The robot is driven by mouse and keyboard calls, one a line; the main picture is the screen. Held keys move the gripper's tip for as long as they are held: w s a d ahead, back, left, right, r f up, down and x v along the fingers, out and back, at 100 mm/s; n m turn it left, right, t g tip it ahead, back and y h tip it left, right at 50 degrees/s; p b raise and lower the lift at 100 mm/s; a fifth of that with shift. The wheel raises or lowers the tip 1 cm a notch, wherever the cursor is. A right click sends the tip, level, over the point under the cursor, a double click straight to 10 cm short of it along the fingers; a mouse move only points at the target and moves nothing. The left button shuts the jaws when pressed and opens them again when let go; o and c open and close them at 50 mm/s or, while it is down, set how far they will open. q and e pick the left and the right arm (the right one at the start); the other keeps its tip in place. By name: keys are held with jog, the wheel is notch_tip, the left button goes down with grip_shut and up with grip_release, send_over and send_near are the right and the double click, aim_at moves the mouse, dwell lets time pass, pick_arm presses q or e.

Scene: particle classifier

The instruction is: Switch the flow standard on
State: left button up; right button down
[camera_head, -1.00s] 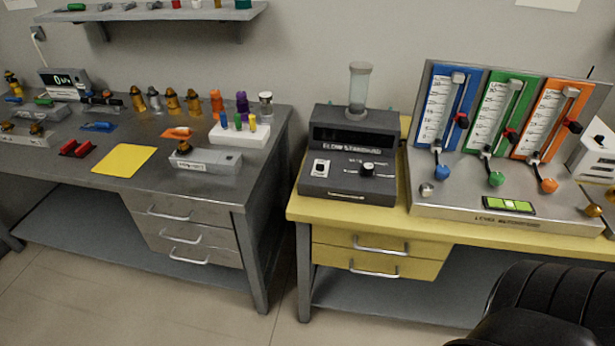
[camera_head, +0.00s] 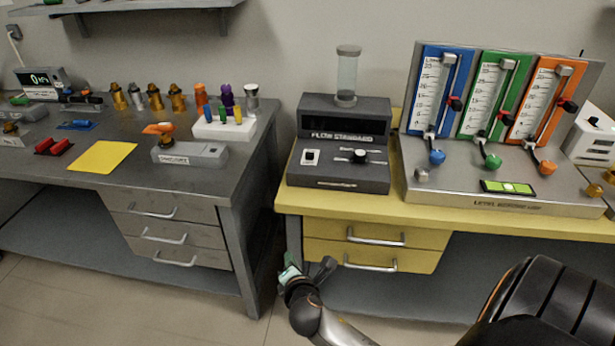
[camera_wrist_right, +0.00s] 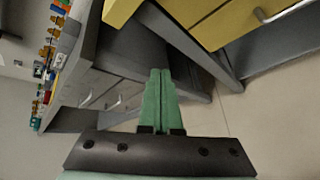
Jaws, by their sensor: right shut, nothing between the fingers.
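The flow standard (camera_head: 340,145) is a dark grey box on the yellow table, with a clear cylinder (camera_head: 347,77) on top. Its display (camera_head: 345,121) is black. A small white switch (camera_head: 310,157) sits at the left of its sloped front panel, and a black knob (camera_head: 357,156) to the right. The switch's position is too small to tell. My right gripper (camera_head: 289,268) is low in front of the gap between the tables, below the flow standard and apart from it. Its green fingers (camera_wrist_right: 158,98) are together and empty in the right wrist view. My left gripper is not in view.
The yellow table (camera_head: 460,216) has drawers with handles (camera_head: 375,236) near my right arm. The level board (camera_head: 500,130) with blue, green and orange gauges stands right of the flow standard. The grey table (camera_head: 190,188) at left holds several small items.

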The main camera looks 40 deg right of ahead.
pick_arm(q)
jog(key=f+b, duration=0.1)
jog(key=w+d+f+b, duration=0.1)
jog(key=b, duration=0.1)
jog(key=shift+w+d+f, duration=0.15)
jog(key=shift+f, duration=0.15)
pick_arm(e)
jog(key=w+d+r+n+h, duration=0.5)
jog(key=d+r+n+h, duration=0.2)
jog(key=r, duration=0.4)
jog(key=shift+w+d+r+t+h, duration=0.25)
jog(key=shift+w+r+t+h, duration=0.05)
jog(key=shift+w+h, duration=0.1)
